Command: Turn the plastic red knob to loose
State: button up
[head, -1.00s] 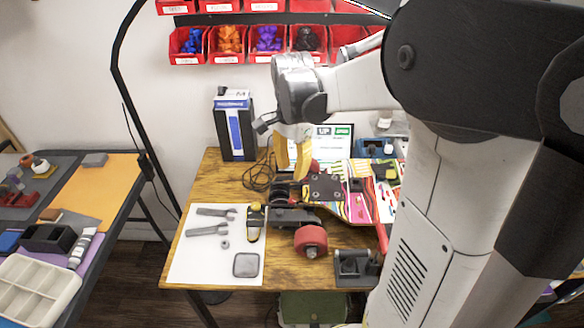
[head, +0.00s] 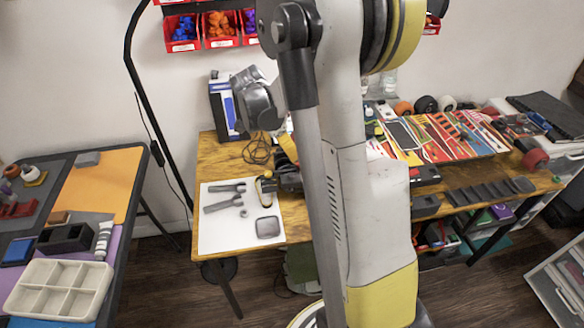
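I cannot pick out the red knob in the head view; my own arm covers the middle of the wooden table (head: 215,160). My gripper (head: 288,147) is mostly hidden behind my arm. Only a bit of a yellow finger shows, over the table beside dark metal parts (head: 289,180). Whether it is open or touches anything cannot be seen. The skateboard assembly with its red wheel is also covered by my arm.
A white sheet (head: 215,240) holds wrenches (head: 222,201) and a square grey piece (head: 268,227). A blue-and-white box (head: 226,108) stands behind. Colourful boards (head: 440,135) lie at right. A side table (head: 125,170) with a compartment tray (head: 55,288) stands at left.

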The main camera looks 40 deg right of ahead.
aim_at(298, 164)
jog(key=b+x, duration=0.2)
jog(key=x, duration=0.6)
jog(key=shift+b, duration=0.35)
grip_shut()
